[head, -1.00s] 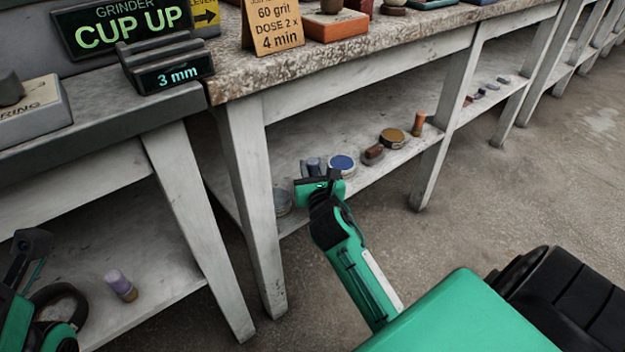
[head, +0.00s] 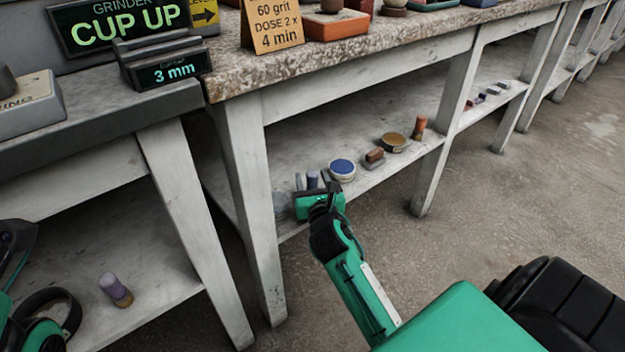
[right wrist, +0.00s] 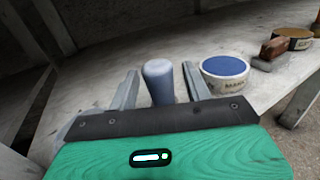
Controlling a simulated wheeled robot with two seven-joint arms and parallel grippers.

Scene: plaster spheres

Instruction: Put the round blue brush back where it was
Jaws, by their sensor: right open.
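A blue-grey round upright piece (right wrist: 158,82), which looks like the round blue brush, stands on the lower shelf (head: 290,150). It also shows in the head view (head: 312,178). My right gripper (right wrist: 160,74) is open, with one finger on each side of this piece and gaps visible between; its base is hidden behind the gripper body. In the head view my right gripper (head: 312,182) reaches in at the shelf's front edge. Only green and black parts of my left arm show at the left edge; its jaws are not seen.
A round tin with a blue top (right wrist: 226,72) stands close to the right finger. Beyond it are a brown brush-like block (head: 374,157), an ochre-topped tin (head: 394,142) and an orange cylinder (head: 419,128). A table leg (head: 252,210) rises left of my right gripper.

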